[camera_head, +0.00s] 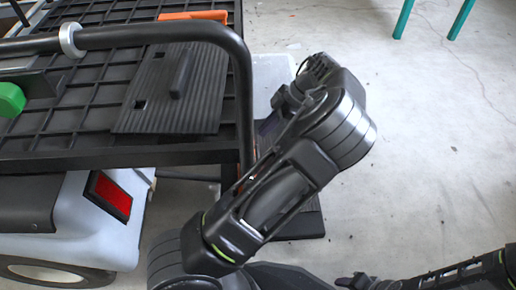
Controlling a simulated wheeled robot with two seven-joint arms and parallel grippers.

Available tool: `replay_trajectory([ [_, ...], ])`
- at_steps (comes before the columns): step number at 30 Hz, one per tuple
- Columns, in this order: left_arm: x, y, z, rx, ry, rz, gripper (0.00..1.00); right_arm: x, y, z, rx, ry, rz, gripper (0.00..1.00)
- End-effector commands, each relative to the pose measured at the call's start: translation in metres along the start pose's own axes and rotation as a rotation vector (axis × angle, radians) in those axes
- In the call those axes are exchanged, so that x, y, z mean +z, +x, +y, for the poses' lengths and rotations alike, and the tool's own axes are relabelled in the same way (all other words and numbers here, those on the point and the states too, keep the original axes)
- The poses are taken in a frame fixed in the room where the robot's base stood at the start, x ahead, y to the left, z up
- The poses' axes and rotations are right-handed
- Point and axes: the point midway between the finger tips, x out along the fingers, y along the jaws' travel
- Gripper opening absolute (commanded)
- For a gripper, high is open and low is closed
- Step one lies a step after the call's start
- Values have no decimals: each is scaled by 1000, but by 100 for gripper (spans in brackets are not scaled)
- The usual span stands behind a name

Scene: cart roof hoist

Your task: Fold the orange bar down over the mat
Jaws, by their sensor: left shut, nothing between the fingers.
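The orange bar (193,15) shows at the top, lying across the far part of the black rack, behind the thick black tube. The mat (205,95) is a dark ribbed sheet on the rack, with a raised dark handle-like piece on it. The tube crosses over its far part. My left gripper (270,123) is to the right of the rack's corner, apart from the bar and the mat. It is shut and empty, partly hidden by my own arm. Only part of my right arm shows at the lower right; its fingers cannot be made out.
The black tube (160,33) bends down at the rack's right corner, between my left arm and the mat. A green knob (11,99) is at the left. Below the rack is a white cart body with a red light (112,195).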

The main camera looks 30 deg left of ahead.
Motion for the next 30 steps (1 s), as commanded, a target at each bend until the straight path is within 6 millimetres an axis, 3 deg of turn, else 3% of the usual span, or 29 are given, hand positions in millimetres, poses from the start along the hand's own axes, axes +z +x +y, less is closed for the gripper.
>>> replay_trajectory([
  [8, 1, 20, 0, -2, 0, 0, 0, -1, 9, 3, 0, 0, 4, 47],
  [21, 3, 104, 0, -2, -1, 0, 0, -4, 46, 14, 0, 2, 21, 47],
  [30, 37, 110, 1, 2, 1, -1, 0, -7, 62, 19, -1, 4, 30, 47],
])
